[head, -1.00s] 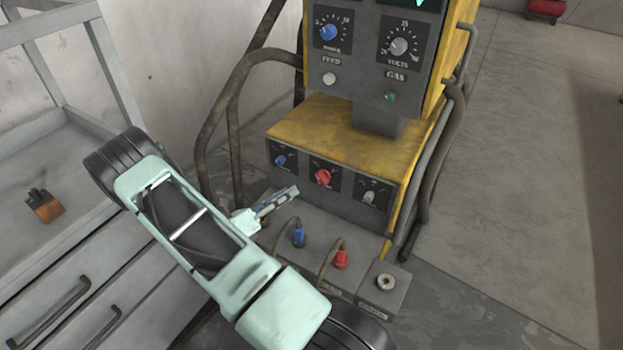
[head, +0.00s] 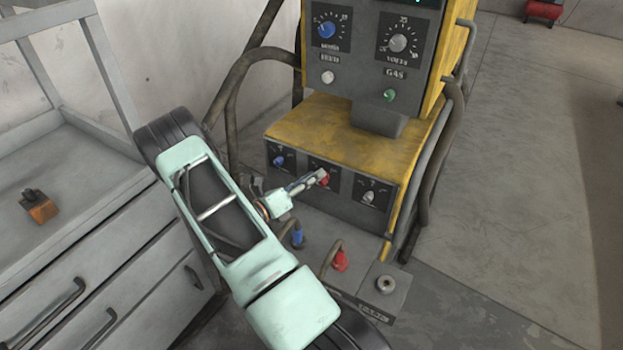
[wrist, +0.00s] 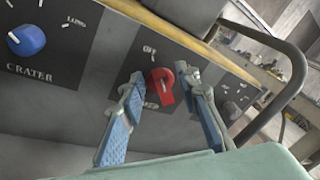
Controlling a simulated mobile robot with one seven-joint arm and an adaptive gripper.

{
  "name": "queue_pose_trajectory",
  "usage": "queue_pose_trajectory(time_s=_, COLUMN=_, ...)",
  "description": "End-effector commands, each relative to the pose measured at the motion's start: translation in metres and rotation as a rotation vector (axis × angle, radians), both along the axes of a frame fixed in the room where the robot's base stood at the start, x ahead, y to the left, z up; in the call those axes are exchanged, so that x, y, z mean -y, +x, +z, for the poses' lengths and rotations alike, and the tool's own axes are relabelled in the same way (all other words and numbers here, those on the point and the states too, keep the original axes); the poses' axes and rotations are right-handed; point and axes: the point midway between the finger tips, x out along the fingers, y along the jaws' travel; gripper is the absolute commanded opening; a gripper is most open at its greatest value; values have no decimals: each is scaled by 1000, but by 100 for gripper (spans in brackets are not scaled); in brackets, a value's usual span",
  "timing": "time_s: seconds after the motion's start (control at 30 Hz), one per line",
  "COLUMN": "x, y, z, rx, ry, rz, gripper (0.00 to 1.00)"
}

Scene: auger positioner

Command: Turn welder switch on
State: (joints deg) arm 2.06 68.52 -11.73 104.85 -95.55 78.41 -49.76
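The welder (head: 345,128) is a yellow and grey unit with a lower panel of three knobs. Its red switch (wrist: 162,86) is the middle one and stands out from a dark plate in the wrist view. In the head view the red switch (head: 324,181) is partly hidden by my gripper (head: 318,178). In the wrist view my gripper (wrist: 165,92) is open, with one blue-padded finger on each side of the red switch. I cannot tell whether either finger touches it.
A blue knob (head: 280,161) is left of the red switch and a grey knob (head: 369,197) is right of it. Blue (head: 297,238) and red (head: 341,261) cable plugs stand below the panel. A grey drawer cabinet (head: 100,240) is at the left.

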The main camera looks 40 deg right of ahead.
Motion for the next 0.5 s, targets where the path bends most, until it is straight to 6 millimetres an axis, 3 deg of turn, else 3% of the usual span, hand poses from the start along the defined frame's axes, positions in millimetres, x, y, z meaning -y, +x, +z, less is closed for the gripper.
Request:
queue_pose_trajectory(time_s=0.07, x=0, y=0, z=0, rx=0, ry=0, rz=0, gripper=30)
queue_pose_trajectory(time_s=0.33, x=0, y=0, z=0, rx=0, ry=0, rz=0, gripper=0)
queue_pose_trajectory(time_s=0.5, x=-1, y=0, z=0, rx=1, ry=0, rz=0, gripper=0)
